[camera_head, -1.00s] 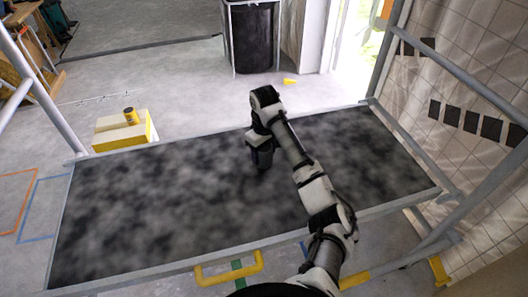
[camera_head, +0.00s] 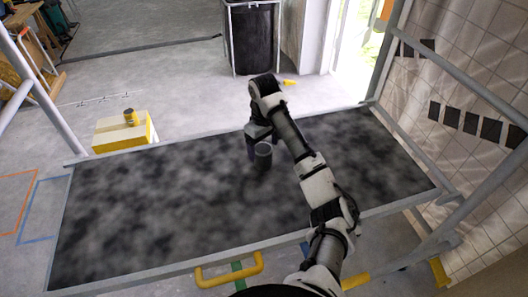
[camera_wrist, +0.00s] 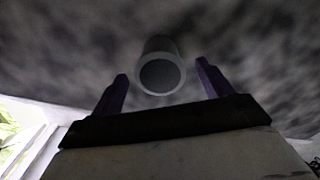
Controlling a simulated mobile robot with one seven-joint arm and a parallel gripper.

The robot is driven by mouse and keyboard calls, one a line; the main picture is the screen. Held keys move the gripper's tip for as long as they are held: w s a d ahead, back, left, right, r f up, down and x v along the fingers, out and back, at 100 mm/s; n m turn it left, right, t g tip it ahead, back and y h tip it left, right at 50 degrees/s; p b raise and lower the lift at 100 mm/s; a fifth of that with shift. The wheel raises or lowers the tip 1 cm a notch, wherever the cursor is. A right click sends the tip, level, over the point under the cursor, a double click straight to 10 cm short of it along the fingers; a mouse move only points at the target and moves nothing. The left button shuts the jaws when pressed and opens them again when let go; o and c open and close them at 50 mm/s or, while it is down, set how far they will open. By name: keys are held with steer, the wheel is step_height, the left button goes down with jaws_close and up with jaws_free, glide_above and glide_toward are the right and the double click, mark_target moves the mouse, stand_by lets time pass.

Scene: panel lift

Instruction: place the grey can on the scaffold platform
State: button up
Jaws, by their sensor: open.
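The grey can (camera_head: 263,150) stands upright on the dark mottled scaffold platform (camera_head: 140,205), near its middle. In the wrist view the can (camera_wrist: 161,70) shows its round end, between and beyond the two fingertips. The can's contact with the platform is partly hard to see against the dark surface.
Grey scaffold tubes (camera_head: 480,95) frame the platform on the left and right. A black bin (camera_head: 253,38) is farther back. Most of the platform is clear.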

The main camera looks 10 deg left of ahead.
step_height(320, 180, up, 8)
steer(key=p, duration=0.1)
steer(key=shift+r, duration=0.1)
